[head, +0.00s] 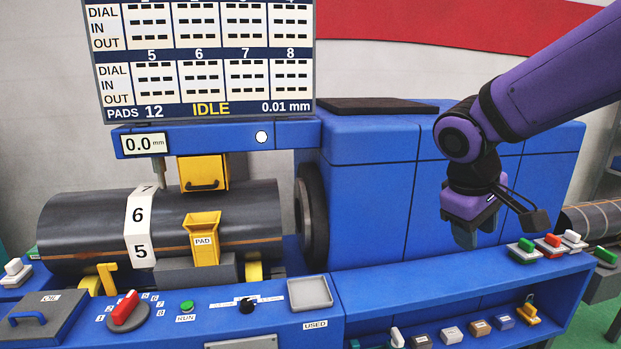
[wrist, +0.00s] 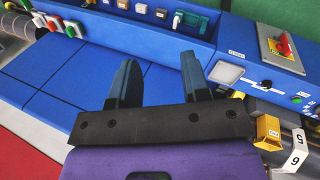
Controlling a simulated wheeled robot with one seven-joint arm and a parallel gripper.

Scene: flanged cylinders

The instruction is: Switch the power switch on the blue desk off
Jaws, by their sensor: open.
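My gripper (head: 474,228) hangs open and empty above the right part of the blue desk (head: 440,281), pointing down. Its two dark fingers stand apart in the wrist view (wrist: 158,78). Right of it on the desk top are a green switch (head: 525,247), a red switch (head: 552,242) and a white switch (head: 573,237), each on a small base. A white toggle (head: 396,337) stands at the desk's lower front; it also shows in the wrist view (wrist: 177,20). No readable label shows which one is the power switch.
A red rotary knob (head: 125,308), a green RUN button (head: 187,307) and a grey tray (head: 310,293) are on the desk's left part. Several coloured blocks (head: 452,335) sit in the front recess. A dark cylinder (head: 80,228) lies behind at left. The screen (head: 205,60) reads IDLE.

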